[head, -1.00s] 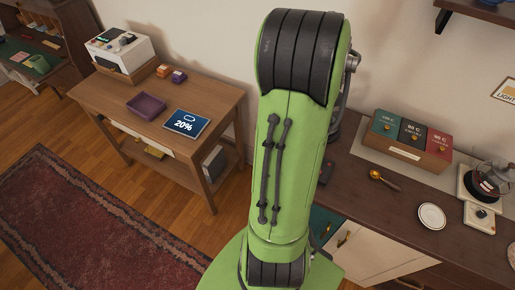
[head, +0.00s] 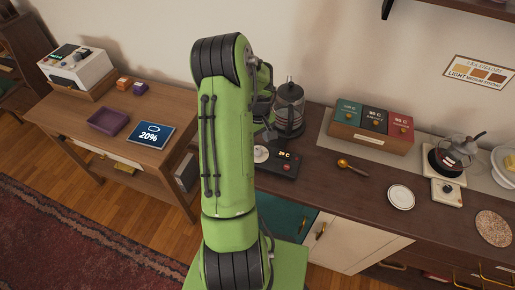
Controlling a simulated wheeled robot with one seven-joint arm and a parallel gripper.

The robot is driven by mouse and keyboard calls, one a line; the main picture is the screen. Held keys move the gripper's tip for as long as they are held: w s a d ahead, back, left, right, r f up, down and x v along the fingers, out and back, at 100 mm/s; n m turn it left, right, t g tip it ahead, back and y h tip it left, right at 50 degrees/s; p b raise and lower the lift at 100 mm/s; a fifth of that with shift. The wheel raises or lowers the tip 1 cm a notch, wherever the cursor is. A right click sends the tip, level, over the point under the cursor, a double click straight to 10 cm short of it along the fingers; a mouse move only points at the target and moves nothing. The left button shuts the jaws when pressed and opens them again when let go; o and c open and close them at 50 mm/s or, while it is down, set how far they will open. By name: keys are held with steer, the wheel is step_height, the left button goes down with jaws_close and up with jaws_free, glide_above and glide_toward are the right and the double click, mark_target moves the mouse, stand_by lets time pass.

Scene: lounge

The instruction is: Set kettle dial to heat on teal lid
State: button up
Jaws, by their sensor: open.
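A kettle (head: 289,106) with a dark handle and lid stands on the counter just right of my raised arm. In front of it is a black control base with a small lit display (head: 285,155), a pale round dial (head: 261,154) and a red button (head: 288,167). The display figure and dial setting are too small to read surely. A wooden tea box holds three lids: teal (head: 347,112), dark (head: 374,118) and red (head: 400,125). Each lid bears a temperature in C; the teal one's is too small to be sure of.
A gold scoop (head: 352,165), a white plate (head: 401,197), a glass teapot (head: 450,153) and a round coaster (head: 493,228) lie rightward on the counter (head: 330,190). A shade chart (head: 480,74) hangs on the wall.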

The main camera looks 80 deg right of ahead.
mark_target(258, 150)
step_height(258, 150, down, 5)
steer(key=shift+c, duration=0.5)
jaws_close()
